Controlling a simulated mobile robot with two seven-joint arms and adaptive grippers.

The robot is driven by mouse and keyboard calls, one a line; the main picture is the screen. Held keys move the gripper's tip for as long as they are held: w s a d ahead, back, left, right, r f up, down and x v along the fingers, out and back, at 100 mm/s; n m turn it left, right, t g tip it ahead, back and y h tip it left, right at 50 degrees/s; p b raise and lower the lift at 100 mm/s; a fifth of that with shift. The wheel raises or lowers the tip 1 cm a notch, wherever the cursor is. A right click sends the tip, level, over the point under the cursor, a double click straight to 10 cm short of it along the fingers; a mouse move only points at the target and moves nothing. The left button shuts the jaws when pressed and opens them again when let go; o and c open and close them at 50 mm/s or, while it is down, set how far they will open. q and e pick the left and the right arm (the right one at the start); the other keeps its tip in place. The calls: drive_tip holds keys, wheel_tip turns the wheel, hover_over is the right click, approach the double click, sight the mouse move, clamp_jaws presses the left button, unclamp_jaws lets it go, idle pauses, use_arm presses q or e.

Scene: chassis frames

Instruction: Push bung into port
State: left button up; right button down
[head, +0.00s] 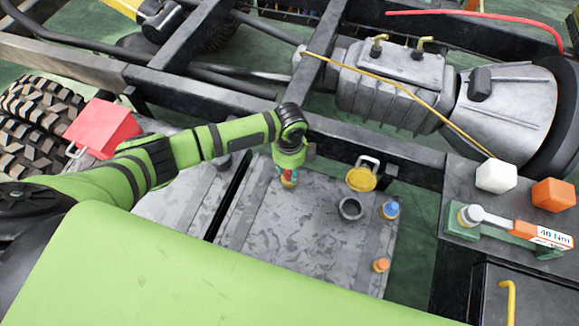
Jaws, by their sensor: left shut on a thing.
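My left arm reaches in from the left, and its gripper (289,176) points down over the grey metal plate (300,240). A dark grey ring with an open middle (341,211) stands on the plate to the right of the gripper and may be the port. A yellow round cup or cap (361,180) sits behind the ring by a pale bracket. My right gripper is not in view.
A blue-topped piece (390,210) and an orange-topped piece (380,265) stand on the plate's right side. A torque wrench (510,226) lies on a green holder at right, near white (496,177) and orange (553,194) blocks. Dark frame rails (390,152) run behind the plate.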

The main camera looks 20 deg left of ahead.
use_arm(q)
drive_tip(key=shift+f+b, duration=0.55)
drive_tip(key=shift+f, duration=0.5)
drive_tip(key=o, duration=1.1)
drive_tip(key=shift+r, duration=0.1)
wheel_tip(320, 180, up, 12)
